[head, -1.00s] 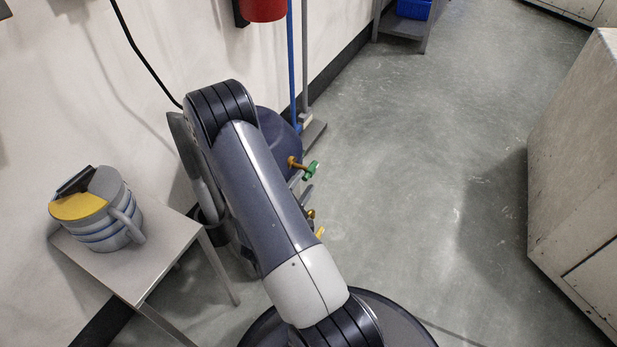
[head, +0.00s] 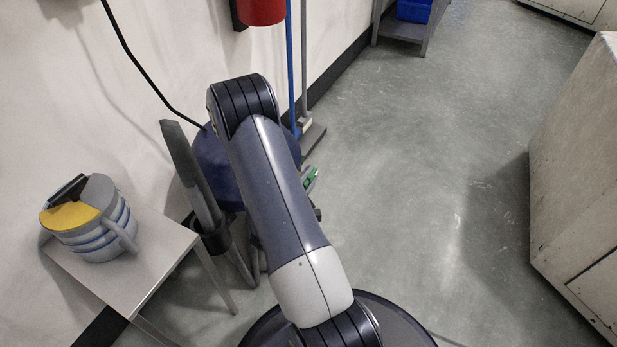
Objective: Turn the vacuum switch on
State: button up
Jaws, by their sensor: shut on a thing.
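A dark blue rounded drum (head: 208,165), which looks like the vacuum, stands on the floor by the wall, largely behind my arm. A black cord runs down the wall toward it. I cannot make out any on or off marking.
A small grey table (head: 158,247) at left holds a white-and-blue stacked container (head: 95,235) with a yellow top. A long grey piece (head: 190,172) stands in a black holder beside the drum. A pale cabinet (head: 580,170) stands at right. The floor between is clear.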

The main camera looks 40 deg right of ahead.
grip_shut()
jog(key=shift+r+y+p, duration=0.15)
jog(key=shift+y+p, duration=0.15)
jog(key=shift+p, duration=0.15)
jog(key=shift+g+p, duration=0.3)
jog(key=y+p, duration=0.2)
jog(key=shift+r+g+y, duration=0.15)
jog(key=shift+g+y, duration=0.15)
jog(key=shift+g, duration=0.1)
jog(key=g+y+p, duration=0.1)
jog(key=y+p, duration=0.1)
jog(key=y, duration=0.1)
jog(key=g+y+p, duration=0.1)
jog(key=y+p, duration=0.1)
jog(key=shift+p, duration=0.4)
jog(key=shift+f+g+y+p, duration=0.2)
jog(key=shift+g+y+p, duration=0.2)
jog(key=shift+y+p, duration=0.7)
jog(key=shift+a+f, duration=0.1)
